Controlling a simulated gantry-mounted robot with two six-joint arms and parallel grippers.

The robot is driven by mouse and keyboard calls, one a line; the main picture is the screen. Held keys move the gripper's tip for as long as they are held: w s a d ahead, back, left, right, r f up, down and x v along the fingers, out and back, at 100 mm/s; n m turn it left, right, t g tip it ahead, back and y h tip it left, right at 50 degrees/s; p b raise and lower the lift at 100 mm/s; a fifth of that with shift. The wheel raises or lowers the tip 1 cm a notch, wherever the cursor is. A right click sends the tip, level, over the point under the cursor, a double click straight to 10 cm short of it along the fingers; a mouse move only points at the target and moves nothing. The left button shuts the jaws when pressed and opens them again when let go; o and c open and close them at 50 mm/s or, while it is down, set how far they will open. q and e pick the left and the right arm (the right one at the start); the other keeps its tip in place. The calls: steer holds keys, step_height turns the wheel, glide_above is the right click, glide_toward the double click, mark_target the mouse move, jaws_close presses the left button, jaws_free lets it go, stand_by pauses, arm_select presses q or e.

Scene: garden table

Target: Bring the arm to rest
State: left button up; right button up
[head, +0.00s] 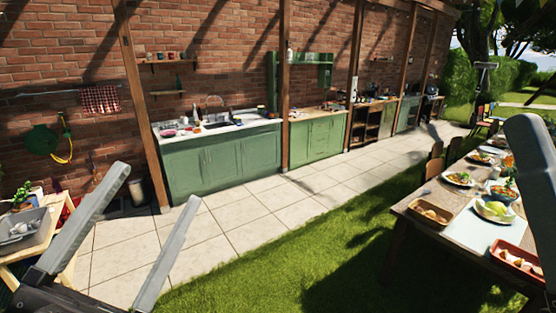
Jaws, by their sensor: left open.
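My left gripper (146,222) is in the lower left of the head view. Its two long grey fingers stand wide apart with nothing between them, above the paving. A grey part (533,165) at the right edge looks like a finger of my right gripper. The rest of that gripper is out of the picture, so its opening cannot be told.
A laid wooden table (400,208) with plates, bowls and trays stands at the right. A small wooden table with a grey bin (24,232) is at the left. Green cabinets (220,161) line the brick wall. Paving (235,226) and grass (290,275) between are clear.

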arm_select(q)
steer(key=s+a+r+n+t+y+p, duration=0.2)
steer(key=s+a+r+n+t+y, duration=0.3)
steer(key=r+n+y, duration=0.5)
step_height(320, 180, up, 17)
steer(key=h+p, duration=0.2)
steer(key=p, duration=1.6)
steer(key=shift+w+a+g+h, duration=0.15)
steer(key=shift+w+g+h, duration=0.15)
steer(key=shift+w+h, duration=0.1)
